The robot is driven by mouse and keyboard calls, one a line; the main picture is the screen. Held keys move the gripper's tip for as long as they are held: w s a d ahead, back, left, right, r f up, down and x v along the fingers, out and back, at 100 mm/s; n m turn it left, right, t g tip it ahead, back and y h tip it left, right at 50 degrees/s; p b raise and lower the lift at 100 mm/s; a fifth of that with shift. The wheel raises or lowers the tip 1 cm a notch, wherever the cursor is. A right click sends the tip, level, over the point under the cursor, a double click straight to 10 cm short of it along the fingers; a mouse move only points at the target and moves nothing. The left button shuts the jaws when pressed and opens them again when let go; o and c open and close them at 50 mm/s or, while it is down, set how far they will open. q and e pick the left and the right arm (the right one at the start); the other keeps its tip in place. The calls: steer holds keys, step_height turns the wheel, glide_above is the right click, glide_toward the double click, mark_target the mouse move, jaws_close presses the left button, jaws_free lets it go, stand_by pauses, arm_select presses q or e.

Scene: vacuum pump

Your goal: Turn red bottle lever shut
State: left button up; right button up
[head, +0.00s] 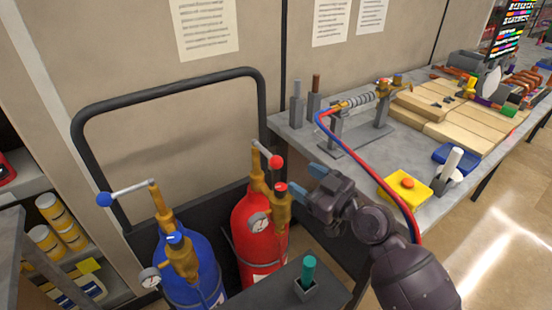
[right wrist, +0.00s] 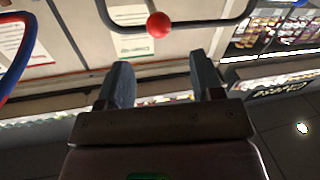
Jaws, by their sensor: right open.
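The red bottle (head: 256,238) stands upright in the cart, with a brass valve and a round gauge on top. Its lever is a grey bar ending in a red ball (head: 276,162), and it points to the right and slightly down. My right gripper (head: 309,184) is open and empty, to the right of the red ball and a little lower, apart from it. In the right wrist view the red ball (right wrist: 159,25) shows ahead of the two spread fingers (right wrist: 162,75), near the top edge. My left gripper is not in view.
A blue bottle (head: 187,272) with a blue-ball lever (head: 104,199) stands to the left. The black cart handle (head: 165,82) arches behind the bottles. A teal-topped peg (head: 309,269) stands in front. The grey workbench (head: 297,139) with hoses and a yellow block (head: 405,188) lies right.

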mark_target(281, 165)
steer(key=p+x, duration=0.1)
steer(key=x, duration=0.8)
steer(key=shift+w+a+f, duration=0.1)
steer(key=shift+w+a, duration=0.05)
steer(key=shift+w, duration=0.1)
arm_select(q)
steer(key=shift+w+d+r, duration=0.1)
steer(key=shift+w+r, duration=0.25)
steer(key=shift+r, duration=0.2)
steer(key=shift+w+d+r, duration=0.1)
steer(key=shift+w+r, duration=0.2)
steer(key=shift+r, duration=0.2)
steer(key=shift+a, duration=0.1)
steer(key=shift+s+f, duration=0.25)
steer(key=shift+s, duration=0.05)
arm_select(e)
jaws_close()
